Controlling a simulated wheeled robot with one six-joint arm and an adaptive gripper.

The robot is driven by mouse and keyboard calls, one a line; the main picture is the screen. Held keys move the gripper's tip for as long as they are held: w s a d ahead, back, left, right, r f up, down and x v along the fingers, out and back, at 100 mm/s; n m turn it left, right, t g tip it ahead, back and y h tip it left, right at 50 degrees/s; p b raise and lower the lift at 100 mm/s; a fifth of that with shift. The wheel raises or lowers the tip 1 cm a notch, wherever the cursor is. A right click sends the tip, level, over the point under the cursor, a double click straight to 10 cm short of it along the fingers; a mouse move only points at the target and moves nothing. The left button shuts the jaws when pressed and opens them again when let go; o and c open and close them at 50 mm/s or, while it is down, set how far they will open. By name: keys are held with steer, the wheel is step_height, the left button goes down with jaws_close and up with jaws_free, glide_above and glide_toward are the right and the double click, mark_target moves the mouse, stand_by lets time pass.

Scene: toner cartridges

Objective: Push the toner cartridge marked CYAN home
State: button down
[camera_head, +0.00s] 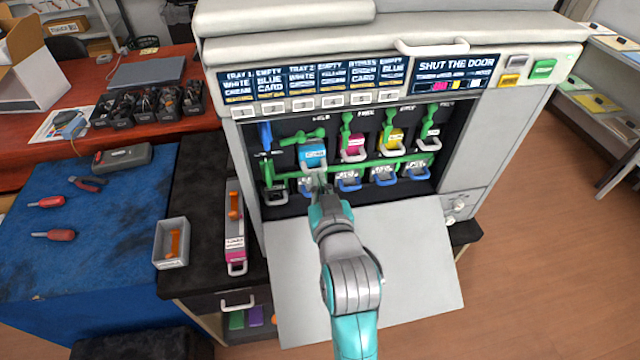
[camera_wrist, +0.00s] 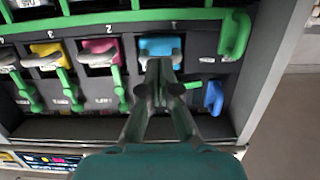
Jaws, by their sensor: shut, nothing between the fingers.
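The cyan cartridge (camera_head: 313,155) sits in the leftmost coloured slot of the open printer, its cyan front facing out. In the wrist view, which looks upside down, the cyan front (camera_wrist: 160,46) is right ahead of my fingertips. My gripper (camera_head: 318,184) is shut and empty, with its tips (camera_wrist: 158,68) at the lower front of that cartridge. I cannot tell whether they touch it. The green lever (camera_head: 303,136) above the cyan slot lies sideways, while the levers at the magenta (camera_head: 354,146) and yellow (camera_head: 391,138) cartridges stand more upright.
A long green bar (camera_head: 400,161) crosses below the cartridges. Blue handles (camera_head: 384,179) lie under it. The lowered door (camera_head: 410,250) spreads beneath my arm. A tray with a magenta-ended cartridge (camera_head: 236,255) stands at left. The printer's screen (camera_head: 455,73) reads SHUT THE DOOR.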

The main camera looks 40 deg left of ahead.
steer(key=shift+r+x, duration=0.1)
steer(key=shift+x, duration=0.65)
steer(key=shift+r+x, duration=0.15)
steer(key=shift+x, duration=0.6)
glide_toward(316, 171)
steer(key=shift+f, duration=0.75)
